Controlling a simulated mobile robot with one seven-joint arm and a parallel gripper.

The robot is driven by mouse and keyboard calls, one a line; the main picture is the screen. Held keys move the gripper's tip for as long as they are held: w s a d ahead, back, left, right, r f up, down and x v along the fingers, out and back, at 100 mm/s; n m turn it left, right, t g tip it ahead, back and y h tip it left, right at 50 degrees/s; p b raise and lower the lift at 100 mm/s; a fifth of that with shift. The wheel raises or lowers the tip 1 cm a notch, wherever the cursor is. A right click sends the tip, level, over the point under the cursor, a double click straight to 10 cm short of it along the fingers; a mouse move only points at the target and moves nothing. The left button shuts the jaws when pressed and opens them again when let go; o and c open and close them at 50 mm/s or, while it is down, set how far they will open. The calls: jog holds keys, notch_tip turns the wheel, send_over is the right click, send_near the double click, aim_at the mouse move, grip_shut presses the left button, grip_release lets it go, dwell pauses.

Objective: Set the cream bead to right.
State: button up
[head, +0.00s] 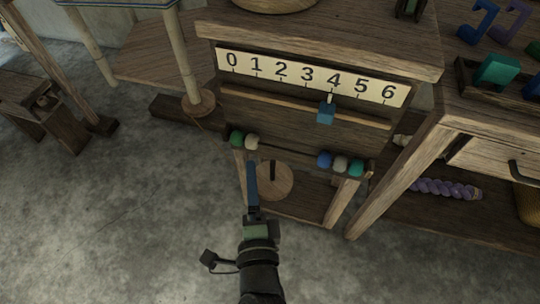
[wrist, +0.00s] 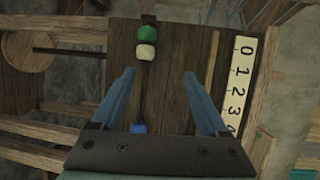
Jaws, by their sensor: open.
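A cream bead (head: 252,142) sits on a horizontal rod below the number board, touching or nearly touching the green bead (head: 236,139) on its left. At the rod's right end are a blue bead (head: 324,160), a paler greyish-cream bead (head: 341,163) and a teal bead (head: 356,168). My gripper (head: 252,167) is in front of the rod, just below the cream bead. In the wrist view my gripper (wrist: 159,73) is open and empty. The cream bead (wrist: 146,51) shows just past the fingertips, nearer the left finger, with the green bead (wrist: 148,33) beyond it.
The number board (head: 310,76) runs 0 to 6, with a blue slider (head: 326,112) under 4. Loom legs stand on either side below the rod, with a round wooden disc (head: 273,181) between them. A drawer bench (head: 490,157) is at right.

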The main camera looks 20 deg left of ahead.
aim_at(252, 148)
jog(key=shift+m, duration=0.3)
jog(key=f+x, duration=0.1)
jog(key=x, duration=0.3)
jog(key=f+b+x, duration=0.1)
jog(key=x, duration=0.7)
jog(key=shift+w+d+f, duration=0.1)
jog(key=shift+d+f, duration=0.2)
jog(key=shift+f, duration=0.15)
grip_shut()
dwell(0.7)
